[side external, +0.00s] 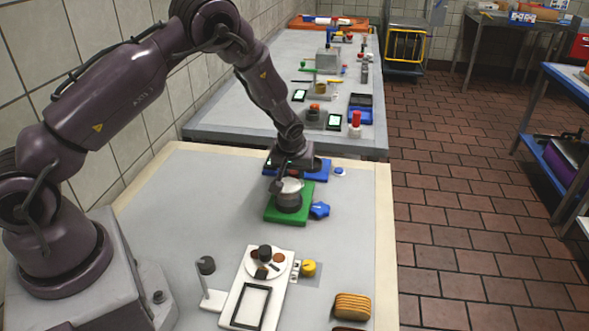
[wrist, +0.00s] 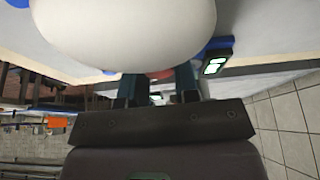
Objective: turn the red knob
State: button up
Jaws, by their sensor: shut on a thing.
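My gripper (side external: 290,170) points down over the blue plate (side external: 318,174) at the far end of the near table. In the wrist view its two fingers (wrist: 158,82) stand a little apart with a red patch, the red knob (wrist: 160,74), between them. The gripper is shut on it. Most of the knob is hidden behind a large pale rounded form (wrist: 125,30) close to the wrist camera. In the side view the knob is hidden by my gripper, and its turn angle cannot be told.
A grey pot (side external: 289,203) with a pale top stands on a green plate (side external: 272,214) just in front of my gripper. A blue star-shaped knob (side external: 320,210) is beside it. A yellow knob (side external: 308,268) and white board (side external: 240,290) lie nearer. The table's left middle is clear.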

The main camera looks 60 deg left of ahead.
jog(key=m, duration=0.2)
jog(key=m+h, duration=0.1)
jog(key=m, duration=0.1)
jog(key=shift+m+t+h, duration=0.3)
jog(key=shift+t, duration=0.1)
jog(key=shift+m+t+h, duration=0.3)
jog(key=shift+m+h, duration=0.4)
jog(key=shift+m, duration=1.2)
jog(key=o, duration=0.9)
jog(key=shift+a, duration=0.15)
jog(key=shift+a, duration=0.15)
